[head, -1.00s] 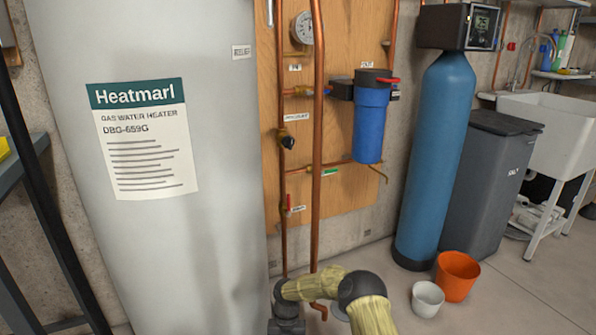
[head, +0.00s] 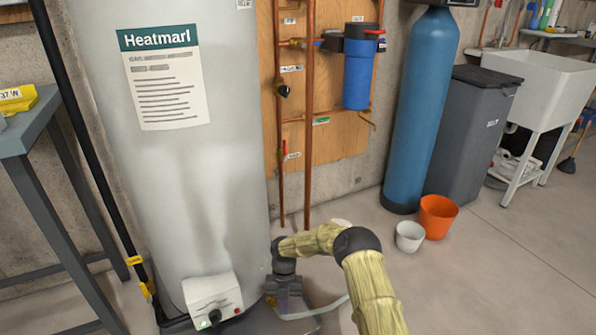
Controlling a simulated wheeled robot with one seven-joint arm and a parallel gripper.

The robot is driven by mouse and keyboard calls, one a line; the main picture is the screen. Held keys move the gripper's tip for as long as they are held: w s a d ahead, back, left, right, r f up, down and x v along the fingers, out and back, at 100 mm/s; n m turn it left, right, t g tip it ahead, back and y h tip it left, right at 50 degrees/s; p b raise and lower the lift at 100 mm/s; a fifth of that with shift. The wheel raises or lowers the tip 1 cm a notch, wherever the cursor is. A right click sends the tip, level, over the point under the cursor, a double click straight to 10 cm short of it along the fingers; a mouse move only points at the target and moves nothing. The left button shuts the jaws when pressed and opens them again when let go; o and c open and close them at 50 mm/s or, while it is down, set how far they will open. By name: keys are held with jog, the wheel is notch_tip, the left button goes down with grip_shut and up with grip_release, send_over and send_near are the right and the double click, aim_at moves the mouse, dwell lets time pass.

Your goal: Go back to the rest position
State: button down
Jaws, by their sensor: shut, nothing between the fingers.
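My arm, wrapped in a yellowish sleeve with dark joints, reaches in from the bottom right. My gripper (head: 285,300) is at its end, low in front of the right foot of the water heater. It points down and is shut, with nothing seen in it. Its fingertips are small and hard to make out. The grey water heater (head: 190,190) with a Heatmarl label stands left of it. The heater's white control box (head: 213,300), with a dark knob and a green light, is near its base, left of my gripper.
A grey bench (head: 25,130) with a yellow item (head: 18,103) stands at left. Copper pipes (head: 309,120) and a blue filter (head: 357,80) are on the wooden board. A blue tank (head: 420,110), white bucket (head: 409,237) and orange bucket (head: 438,217) stand right. Floor at lower right is clear.

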jog(key=s+d+r+m+t+p, duration=0.1)
jog(key=s+d+r+m+p, duration=0.2)
jog(key=r+m, duration=0.7)
jog(key=s+d+r+m+t+p, duration=0.2)
jog(key=s+d+r+m, duration=0.3)
jog(key=r, duration=0.9)
jog(key=s+d+r+m+t+p, duration=0.2)
jog(key=s+d+r+m, duration=0.5)
jog(key=m, duration=0.3)
jog(key=s+d+r+m+t+p, duration=0.1)
jog(key=s+d+r+m+p, duration=0.25)
jog(key=s+r+m, duration=0.55)
notch_tip(320, 180, up, 38)
jog(key=w+d+m+p, duration=0.1)
jog(key=p, duration=3.6)
jog(key=shift+f+m, duration=0.2)
jog(key=shift+m, duration=0.2)
jog(key=shift+w+f, duration=0.1)
